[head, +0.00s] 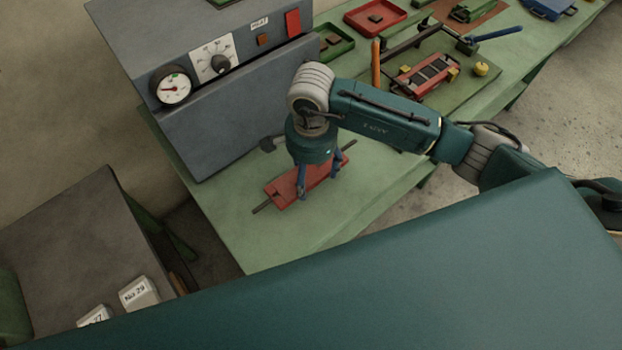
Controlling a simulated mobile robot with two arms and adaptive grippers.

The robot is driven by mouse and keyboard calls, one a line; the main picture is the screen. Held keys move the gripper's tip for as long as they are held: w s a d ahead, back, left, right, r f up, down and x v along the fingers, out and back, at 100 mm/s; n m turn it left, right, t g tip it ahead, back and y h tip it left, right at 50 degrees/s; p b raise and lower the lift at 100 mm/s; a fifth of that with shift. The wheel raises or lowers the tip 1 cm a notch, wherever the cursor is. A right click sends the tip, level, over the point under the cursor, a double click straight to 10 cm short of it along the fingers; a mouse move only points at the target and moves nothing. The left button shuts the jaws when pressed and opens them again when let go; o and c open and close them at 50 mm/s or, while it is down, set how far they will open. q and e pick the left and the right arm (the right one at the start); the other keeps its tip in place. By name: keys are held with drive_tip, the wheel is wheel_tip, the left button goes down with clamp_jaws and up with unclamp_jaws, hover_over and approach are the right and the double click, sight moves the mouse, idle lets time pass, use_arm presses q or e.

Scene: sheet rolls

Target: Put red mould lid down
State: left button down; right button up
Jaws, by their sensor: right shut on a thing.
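The red mould lid (283,192) is a flat red plate near the front left of the green bench. A dark bar shows along its length and sticks out at both ends. My right gripper (318,186) points down over the lid, with its blue fingers shut on it. The gripper body hides part of the lid's far side. I cannot tell whether the lid touches the bench or is held just above it. My left gripper is not in view.
A grey oven-like box (225,120) with a gauge and dial stands close behind the lid. On the green bench (255,240), a red-framed mould (428,74), a green tray (336,42) and a red tray (376,15) lie farther back. The bench's front corner is clear.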

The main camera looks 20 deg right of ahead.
sight(311, 177)
wheel_tip(311, 177, down, 4)
drive_tip(key=shift+f+p, duration=0.1)
drive_tip(key=shift+p, duration=0.4)
drive_tip(key=shift+w+f, duration=0.1)
drive_tip(key=shift+f, duration=0.1)
drive_tip(key=shift+f+b, duration=0.1)
drive_tip(key=shift+b, duration=0.2)
drive_tip(key=o, duration=2)
drive_tip(key=shift+c, duration=0.2)
